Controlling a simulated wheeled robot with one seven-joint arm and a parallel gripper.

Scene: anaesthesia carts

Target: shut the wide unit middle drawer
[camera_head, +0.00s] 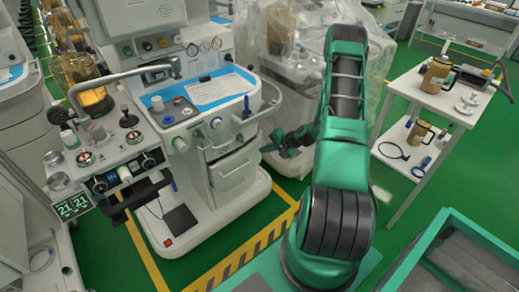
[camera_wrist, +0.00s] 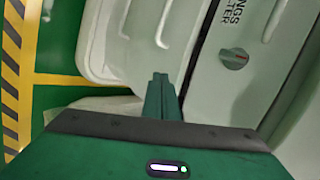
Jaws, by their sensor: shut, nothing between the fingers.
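The machine's drawer stack (camera_head: 234,172) is a pale column of drawer fronts under the worktop in the head view. A dark gap shows near its top; I cannot tell which front is the middle drawer or how far it stands out. My gripper (camera_head: 287,146) is to the right of the stack, small and partly hidden by my arm. In the wrist view my gripper's fingers (camera_wrist: 161,88) are together and empty. Their tips overlap a pale rounded panel (camera_wrist: 125,38), beside another panel with lettering and a dial (camera_wrist: 234,58). Contact cannot be told.
A plastic-covered machine (camera_head: 300,75) stands close behind my gripper. A white trolley (camera_head: 425,105) with jugs is at the right. A teal-edged cart (camera_head: 445,215) is at the front right. Green floor (camera_head: 285,190) with yellow-black striping (camera_head: 255,245) lies before the machine.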

